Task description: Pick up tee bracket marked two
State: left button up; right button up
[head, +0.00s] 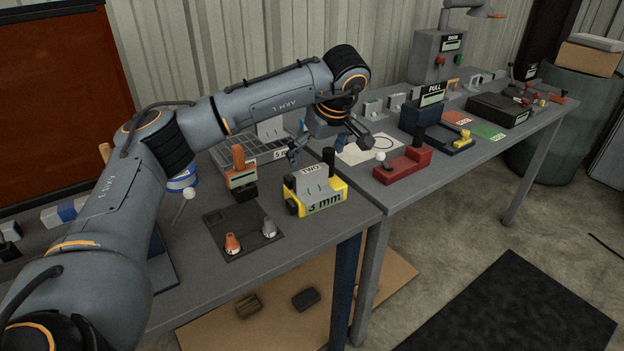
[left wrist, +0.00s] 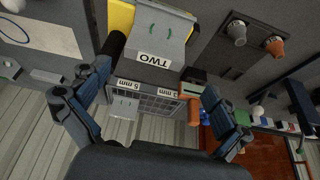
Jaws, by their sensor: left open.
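The tee bracket marked TWO (head: 312,180) is a grey block with a white label. My left gripper (head: 318,152) is open and empty, just above and behind the bracket. In the left wrist view the open fingers (left wrist: 155,80) spread to either side below the label, and the bracket appears beyond them, apart. My right gripper is not in view.
The fixture's black upright handle (head: 328,159) stands close to my fingers. An orange-handled tool (head: 238,167) stands left of the fixture. A dark plate (head: 243,246) holds an orange and a grey cone. A red fixture (head: 403,165) is to the right. A divided tray (head: 233,154) lies behind.

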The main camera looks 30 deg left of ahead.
aim_at(312, 170)
pick_arm(q)
jog(key=shift+x, duration=0.75)
jog(key=shift+w+a+f, duration=0.1)
jog(key=shift+w+f, duration=0.05)
jog(key=shift+f, duration=0.15)
jog(key=shift+p+x, duration=0.45)
jog(key=shift+x, duration=0.7)
jog(key=x, duration=0.2)
jog(key=shift+w+f, duration=0.25)
jog(key=shift+w+a+f, duration=0.1)
jog(key=shift+a+f, duration=0.05)
jog(key=shift+f, duration=0.1)
jog(key=shift+c, duration=0.2)
jog(key=c, duration=1.1)
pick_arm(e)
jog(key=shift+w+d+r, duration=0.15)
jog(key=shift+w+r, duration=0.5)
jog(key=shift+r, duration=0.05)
pick_arm(q)
jog(key=shift+r, duration=0.1)
